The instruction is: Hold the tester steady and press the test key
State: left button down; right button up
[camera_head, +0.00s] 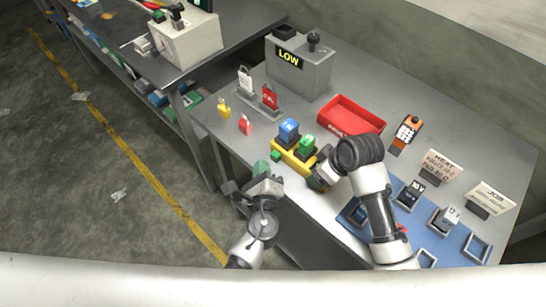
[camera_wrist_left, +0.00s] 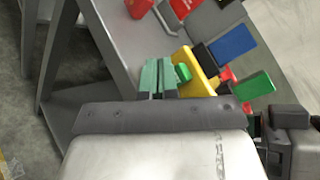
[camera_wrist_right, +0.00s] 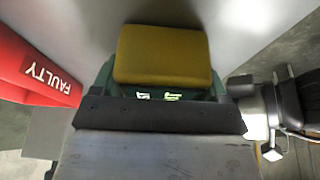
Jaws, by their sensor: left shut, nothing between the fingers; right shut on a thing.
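The yellow tester (camera_head: 292,161) lies near the front edge of the grey bench, with a blue block (camera_head: 288,131) and a green block (camera_head: 306,146) standing on it. A small green key (camera_wrist_left: 183,73) sticks out from its left end. My right gripper (camera_wrist_right: 163,85) is shut on the tester's yellow body, at its right end in the head view. My left gripper (camera_head: 263,169) is shut and empty just off the bench edge, its green fingertips close to the key. I cannot tell whether they touch. Glowing marks show under the yellow body in the right wrist view.
A red bin (camera_head: 354,114) marked FAULTY stands behind the tester. A grey box (camera_head: 303,70) labelled LOW is at the back. Padlocks and tags stand to the left. An orange meter (camera_head: 405,133), sign cards and a blue mat (camera_head: 408,221) are to the right.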

pick_arm(q)
jog(key=shift+w+d, duration=0.1)
jog(key=shift+w+d, duration=0.2)
